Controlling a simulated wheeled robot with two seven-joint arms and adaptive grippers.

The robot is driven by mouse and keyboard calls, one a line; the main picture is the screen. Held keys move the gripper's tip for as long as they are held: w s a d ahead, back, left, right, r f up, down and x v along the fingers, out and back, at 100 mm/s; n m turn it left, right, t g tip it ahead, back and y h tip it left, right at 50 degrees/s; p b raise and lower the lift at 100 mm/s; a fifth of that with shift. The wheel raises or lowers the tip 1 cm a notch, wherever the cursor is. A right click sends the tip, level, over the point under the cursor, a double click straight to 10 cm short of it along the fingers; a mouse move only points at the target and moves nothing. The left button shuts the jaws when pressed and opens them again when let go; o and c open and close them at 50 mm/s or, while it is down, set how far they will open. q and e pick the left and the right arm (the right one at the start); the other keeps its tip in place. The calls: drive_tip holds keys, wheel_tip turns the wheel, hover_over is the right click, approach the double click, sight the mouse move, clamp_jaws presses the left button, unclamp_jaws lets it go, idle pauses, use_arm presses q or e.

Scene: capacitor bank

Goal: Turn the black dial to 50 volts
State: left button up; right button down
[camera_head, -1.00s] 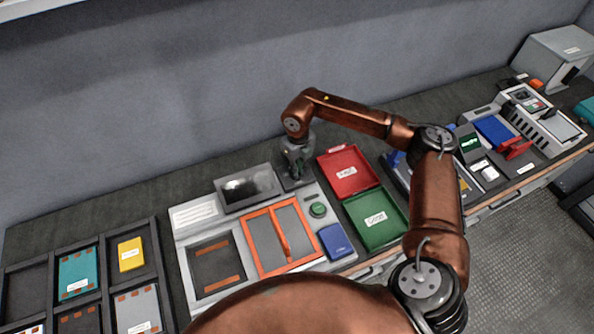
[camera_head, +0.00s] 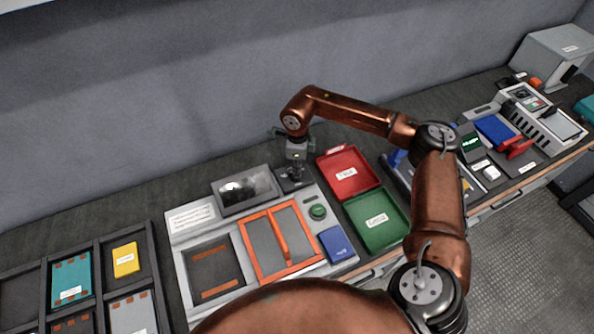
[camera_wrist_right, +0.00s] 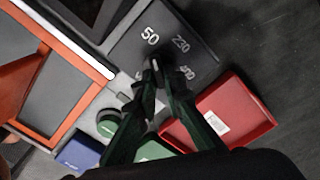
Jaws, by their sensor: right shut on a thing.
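The black dial (camera_wrist_right: 155,66) sits on a dark panel (camera_wrist_right: 190,42) with the white labels 50, 230 and a partly hidden 400. In the right wrist view, my right gripper (camera_wrist_right: 157,84) has its green fingers closed on the dial. The fingers hide most of it. The small visible end lies just below the 50 label, but I cannot tell its exact pointing. In the head view, my right gripper (camera_head: 295,172) points down at the dark panel (camera_head: 294,183) at the console's back right corner. My left gripper is not in view.
A grey display box (camera_head: 245,190) stands left of the dial panel. A red tray (camera_head: 348,172) and a green tray (camera_head: 377,219) lie to its right. An orange-framed door (camera_head: 281,240), a green button (camera_head: 318,211) and a blue block (camera_head: 336,243) are in front.

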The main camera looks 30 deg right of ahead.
drive_tip(key=shift+d, duration=0.1)
idle(0.5)
drive_tip(key=c, duration=2)
unclamp_jaws()
wheel_tip(320, 180, up, 12)
drive_tip(key=shift+r, duration=0.1)
